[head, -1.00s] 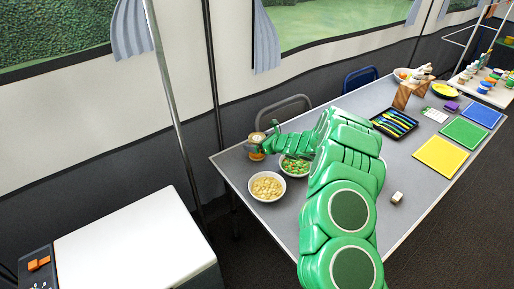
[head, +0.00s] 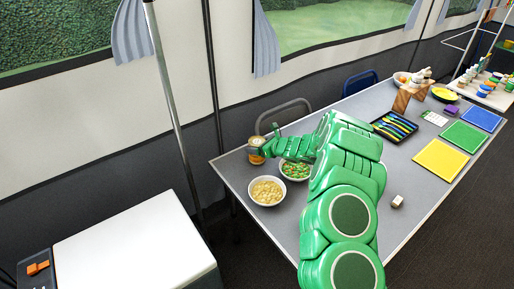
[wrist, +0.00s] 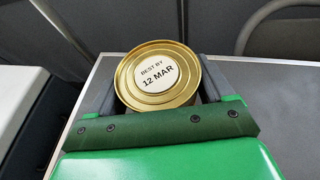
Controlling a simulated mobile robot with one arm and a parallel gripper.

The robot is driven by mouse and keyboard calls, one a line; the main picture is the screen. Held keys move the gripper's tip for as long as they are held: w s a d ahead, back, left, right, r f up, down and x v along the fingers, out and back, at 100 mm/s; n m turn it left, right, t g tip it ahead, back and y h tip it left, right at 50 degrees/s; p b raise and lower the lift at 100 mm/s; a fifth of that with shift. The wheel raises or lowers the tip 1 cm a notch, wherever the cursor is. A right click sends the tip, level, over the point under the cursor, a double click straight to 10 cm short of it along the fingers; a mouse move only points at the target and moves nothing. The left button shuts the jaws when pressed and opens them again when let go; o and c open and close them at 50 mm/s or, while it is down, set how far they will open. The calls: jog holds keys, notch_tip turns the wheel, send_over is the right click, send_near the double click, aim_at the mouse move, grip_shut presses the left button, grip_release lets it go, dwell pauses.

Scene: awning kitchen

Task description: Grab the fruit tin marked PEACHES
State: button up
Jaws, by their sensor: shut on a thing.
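A tin with a gold rim (wrist: 185,93) stands between the two fingers of my gripper (wrist: 156,88) in the wrist view. Its end carries a white round label reading "BEST BY 12 MAR". In the head view the tin (head: 255,157) is at the far left corner of the grey table, with an orange-coloured side. My gripper (head: 261,149) is shut on it there. The word PEACHES cannot be read in either view. I cannot tell whether the tin touches the table.
A bowl of pale pieces (head: 267,191) stands in front of the tin, and a bowl of green and orange pieces (head: 296,170) stands to its right, partly behind my arm. A chair (head: 284,112) is behind the table. A small block (head: 397,201) lies near the front edge.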

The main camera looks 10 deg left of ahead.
aim_at(252, 138)
jog(key=shift+r, duration=0.45)
notch_tip(252, 138, up, 2)
jog(key=shift+r, duration=0.2)
jog(key=s+d+r, duration=0.2)
jog(key=s+r, duration=0.2)
jog(key=s, duration=0.2)
jog(key=s+d+r, duration=0.2)
jog(key=s+r, duration=0.3)
jog(key=s, duration=0.2)
jog(key=shift+d+r, duration=0.2)
jog(key=shift+d, duration=0.1)
